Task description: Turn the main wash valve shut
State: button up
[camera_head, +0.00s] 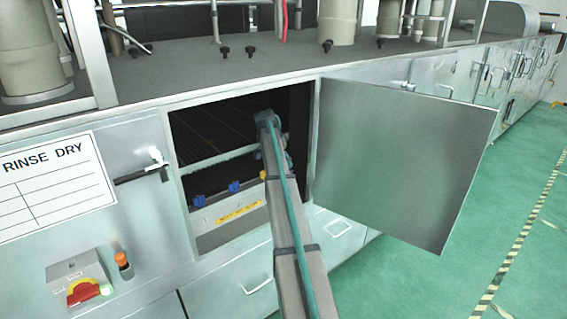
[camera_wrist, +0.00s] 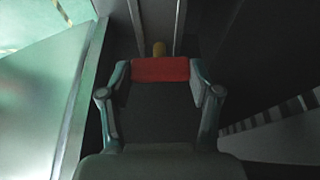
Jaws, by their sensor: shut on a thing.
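In the wrist view my gripper (camera_wrist: 160,75) has a finger on each side of a red handle (camera_wrist: 160,69) and is shut on it. The handle lies crosswise between the fingertips, with a yellowish round end (camera_wrist: 159,48) just beyond it. No label shows that names it as the main wash valve. In the head view my arm reaches into the open cabinet, and my fingers and the red handle cannot be made out there. Two blue handles (camera_head: 199,201) (camera_head: 234,187) and a small yellow part (camera_head: 264,175) sit low inside, left of my arm.
The cabinet door (camera_head: 400,160) stands open to the right of my arm. A yellow label strip (camera_head: 240,212) is on the panel below the blue handles. A red rotary switch (camera_head: 84,292) is at the lower left. Green floor (camera_head: 480,230) is clear at the right.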

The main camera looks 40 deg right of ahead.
dwell(0.3)
jog(key=o, duration=1.1)
jog(key=shift+o, duration=0.2)
jog(key=shift+r, duration=0.1)
jog(key=v, duration=1.2)
